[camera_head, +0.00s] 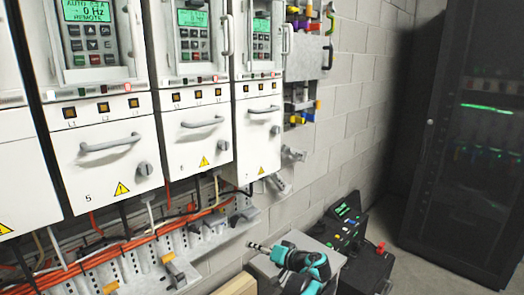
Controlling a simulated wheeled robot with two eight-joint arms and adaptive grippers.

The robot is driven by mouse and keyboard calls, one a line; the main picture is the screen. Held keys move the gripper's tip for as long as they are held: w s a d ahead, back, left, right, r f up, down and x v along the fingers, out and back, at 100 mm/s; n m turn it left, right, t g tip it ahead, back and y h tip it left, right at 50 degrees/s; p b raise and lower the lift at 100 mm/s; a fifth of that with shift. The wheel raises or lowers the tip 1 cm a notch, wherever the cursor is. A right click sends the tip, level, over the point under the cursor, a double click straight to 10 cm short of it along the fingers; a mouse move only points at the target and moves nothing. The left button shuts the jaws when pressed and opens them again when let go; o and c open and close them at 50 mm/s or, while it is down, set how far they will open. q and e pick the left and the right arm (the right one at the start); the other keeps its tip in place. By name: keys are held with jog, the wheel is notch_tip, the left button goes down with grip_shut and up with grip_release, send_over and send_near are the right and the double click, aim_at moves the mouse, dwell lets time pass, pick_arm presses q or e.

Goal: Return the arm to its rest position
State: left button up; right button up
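I cannot clearly make out either of my arms or grippers in the head view. No finger pair stands out against the cabinets, cables and wall, so my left gripper's opening cannot be read. My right gripper does not show. Nothing is visibly held.
White drive cabinets (108,165) with handles and lit panels fill the left. Orange cables (118,250) run below along a grey perforated rail (215,238). A teal-and-black power drill (305,265) lies at bottom centre beside a control box (345,228). A dark rack (470,165) stands right; floor shows between.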

pick_arm(q)
jog(key=s+a+r+g+h, duration=0.2)
jog(key=s+a+h, duration=0.1)
jog(key=s+a, duration=0.5)
jog(key=s+a+r+g+h, duration=0.1)
jog(key=s+a+r+h, duration=0.1)
jog(key=s+a, duration=0.6)
jog(key=s+f+h, duration=0.2)
jog(key=s+f, duration=0.1)
jog(key=s, duration=0.8)
jog(key=s+f+h, duration=0.3)
jog(key=s, duration=0.7)
jog(key=shift+s, duration=0.4)
